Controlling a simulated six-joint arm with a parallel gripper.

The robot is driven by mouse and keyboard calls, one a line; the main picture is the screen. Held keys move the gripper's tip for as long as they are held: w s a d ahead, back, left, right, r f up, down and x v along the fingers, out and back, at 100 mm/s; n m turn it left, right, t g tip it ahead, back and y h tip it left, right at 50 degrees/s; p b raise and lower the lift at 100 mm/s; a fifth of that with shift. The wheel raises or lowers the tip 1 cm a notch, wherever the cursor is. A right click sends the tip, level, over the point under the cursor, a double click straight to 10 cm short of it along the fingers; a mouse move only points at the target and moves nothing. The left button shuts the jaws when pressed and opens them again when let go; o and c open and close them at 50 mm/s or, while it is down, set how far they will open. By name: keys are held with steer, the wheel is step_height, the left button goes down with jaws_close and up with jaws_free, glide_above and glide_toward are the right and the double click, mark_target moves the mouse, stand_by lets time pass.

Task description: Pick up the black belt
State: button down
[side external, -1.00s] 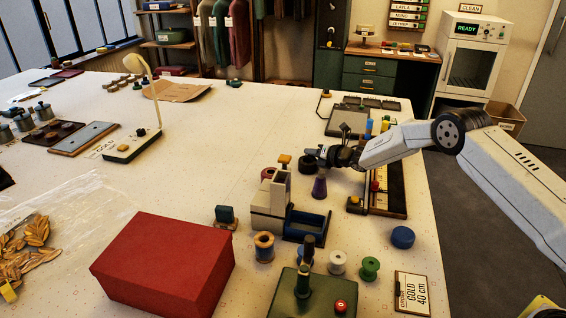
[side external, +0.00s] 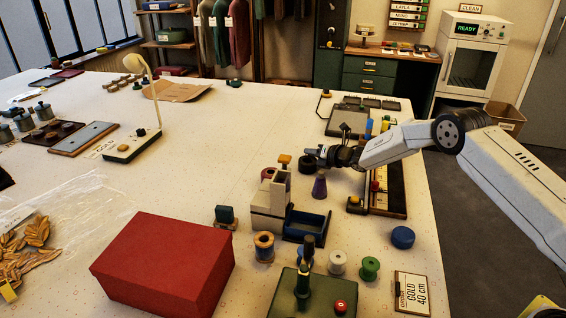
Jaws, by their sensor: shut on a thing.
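The thing is at the fingertips, just right of the yellow-topped piece. It is small in view, and I cannot tell whether it touches the table. My fingers and wrist partly hide its right side.
Thread spools and a green press (side external: 283,292) are nearer. A red box (side external: 165,262) is at front left. The table's middle is clear.

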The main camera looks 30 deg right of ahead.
steer(key=shift+r, duration=0.7)
step_height(320, 180, up, 2)
steer(key=s+r, duration=0.9)
steer(key=s, duration=0.5)
steer(key=shift+a+r, duration=0.3)
steer(key=shift+r, duration=0.1)
